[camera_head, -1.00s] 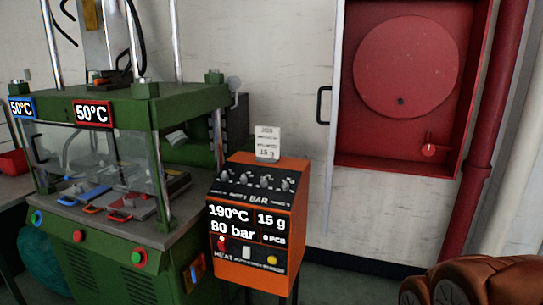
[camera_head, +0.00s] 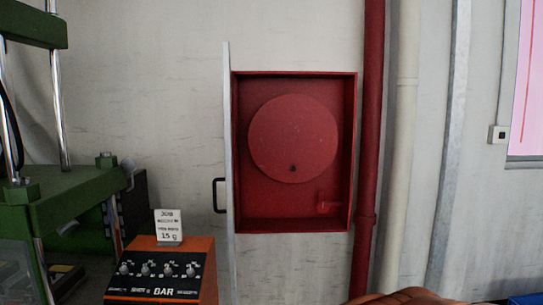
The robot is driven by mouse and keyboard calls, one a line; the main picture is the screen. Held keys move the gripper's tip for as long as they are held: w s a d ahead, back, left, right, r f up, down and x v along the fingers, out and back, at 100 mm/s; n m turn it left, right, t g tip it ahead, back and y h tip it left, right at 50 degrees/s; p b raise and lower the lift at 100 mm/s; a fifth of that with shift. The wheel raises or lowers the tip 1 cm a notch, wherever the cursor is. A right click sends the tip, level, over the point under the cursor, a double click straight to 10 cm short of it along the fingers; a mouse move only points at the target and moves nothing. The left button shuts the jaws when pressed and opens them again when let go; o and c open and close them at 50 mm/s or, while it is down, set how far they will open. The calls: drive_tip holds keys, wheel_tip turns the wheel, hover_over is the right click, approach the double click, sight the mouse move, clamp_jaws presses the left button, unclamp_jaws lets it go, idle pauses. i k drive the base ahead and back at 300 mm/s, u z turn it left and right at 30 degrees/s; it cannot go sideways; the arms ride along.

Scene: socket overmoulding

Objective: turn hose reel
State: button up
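The hose reel (camera_head: 293,138) is a round red disc inside an open red wall cabinet (camera_head: 244,215). A small dark knob or hole (camera_head: 292,169) shows near the disc's lower edge. A small red valve (camera_head: 326,206) sits at the cabinet's lower right. The cabinet door (camera_head: 228,150) stands open, seen edge-on at the left, with a black handle (camera_head: 217,195). My gripper is not in view.
An orange control box (camera_head: 208,270) with knobs and a card stand (camera_head: 168,226) stands at the lower left, in front of the wall. A green press (camera_head: 75,200) is at the far left. A red pipe (camera_head: 369,120) and a pale pipe (camera_head: 402,140) run up the wall right of the cabinet.

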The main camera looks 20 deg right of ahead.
sight(293, 138)
drive_tip(key=u, duration=0.05)
drive_tip(key=k, duration=0.45)
drive_tip(key=z, duration=0.4)
drive_tip(key=i, duration=1.5)
drive_tip(key=u, duration=0.45)
